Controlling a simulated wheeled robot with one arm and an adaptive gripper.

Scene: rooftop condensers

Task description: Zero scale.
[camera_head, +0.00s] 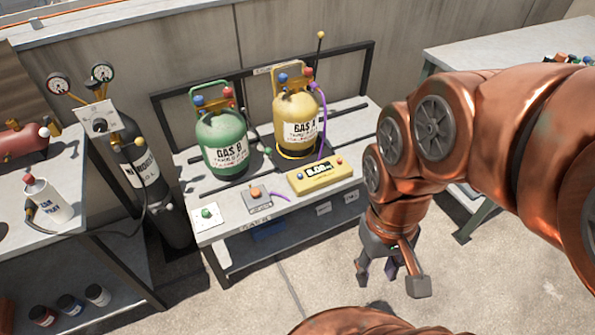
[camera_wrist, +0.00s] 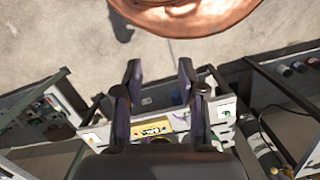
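A yellow scale readout box (camera_head: 322,178) sits at the front of the grey bench, with a dark display whose digits I cannot read surely. It has small buttons on top, one of them reddish. It also shows in the wrist view (camera_wrist: 152,127), beyond and between my fingers. A yellow cylinder marked GAS A (camera_head: 297,118) stands behind the box, on a yellow-rimmed base, with a purple hose. My gripper (camera_head: 391,274) hangs in front of the bench, right of the box and apart from it. In the wrist view its two fingers (camera_wrist: 160,72) are spread and nothing is between them.
A green GAS B cylinder (camera_head: 223,143) stands left on the bench (camera_head: 277,224). A plate with a green button (camera_head: 207,213) and a small grey box with an orange button (camera_head: 257,198) lie at its front. A dark nitrogen cylinder (camera_head: 147,180) stands at left. Floor in front is clear.

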